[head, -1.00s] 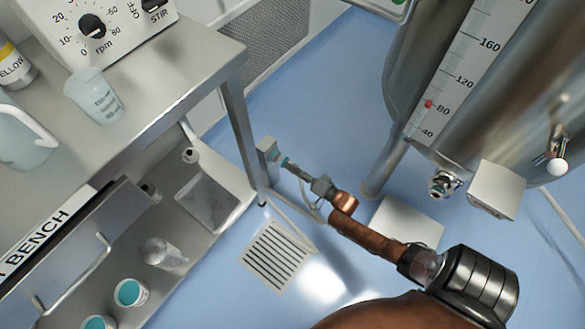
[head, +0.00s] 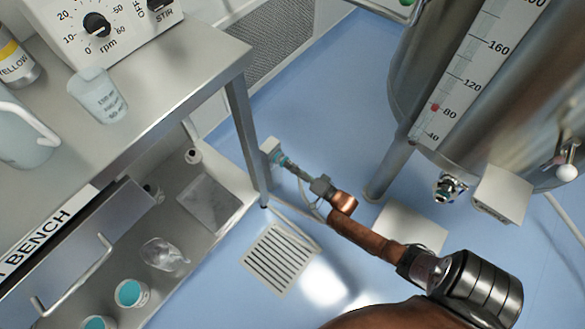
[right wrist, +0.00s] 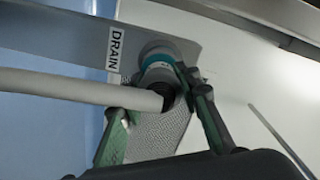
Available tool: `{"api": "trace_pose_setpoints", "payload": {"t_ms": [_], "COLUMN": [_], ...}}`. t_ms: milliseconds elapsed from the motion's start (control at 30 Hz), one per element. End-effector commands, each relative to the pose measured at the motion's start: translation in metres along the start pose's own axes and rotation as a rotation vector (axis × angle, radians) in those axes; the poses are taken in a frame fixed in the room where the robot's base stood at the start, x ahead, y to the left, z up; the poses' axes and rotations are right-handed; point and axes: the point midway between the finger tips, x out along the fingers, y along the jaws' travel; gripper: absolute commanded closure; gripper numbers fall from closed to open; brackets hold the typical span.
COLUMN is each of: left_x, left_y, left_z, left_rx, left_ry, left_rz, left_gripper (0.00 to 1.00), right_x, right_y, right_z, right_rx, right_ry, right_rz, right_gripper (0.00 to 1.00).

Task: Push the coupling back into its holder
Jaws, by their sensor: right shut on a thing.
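The coupling (right wrist: 160,75) is a grey piece with a teal ring, seen in the right wrist view against a grey holder plate labelled DRAIN (right wrist: 113,48). A pale hose (right wrist: 70,88) runs from it to the left. My right gripper (right wrist: 165,105), with green-padded fingers, is shut on the coupling, one finger on each side. In the head view my right gripper (head: 296,171) is at the small grey holder (head: 269,150) beside the bench leg. How deep the coupling sits in the holder cannot be told. My left gripper is not in view.
The steel bench (head: 165,110) with a beaker (head: 98,97) stands left of my right gripper; its leg (head: 247,135) is close. The steel tank (head: 460,85) stands right. A floor grate (head: 279,260) lies below. Blue floor around is mostly clear.

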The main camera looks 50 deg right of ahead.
Motion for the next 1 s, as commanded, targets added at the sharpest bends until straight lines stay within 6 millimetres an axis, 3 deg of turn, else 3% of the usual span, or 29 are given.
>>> {"api": "trace_pose_setpoints", "payload": {"t_ms": [1000], "left_x": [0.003], "left_y": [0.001], "left_z": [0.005], "left_rx": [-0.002], "left_ry": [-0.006], "left_rz": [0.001], "left_gripper": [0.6], "right_x": [0.016], "right_y": [-0.001], "right_z": [0.0], "right_rx": [-0.001], "right_ry": [0.0], "right_rz": [-0.001], "right_gripper": [1.0]}}
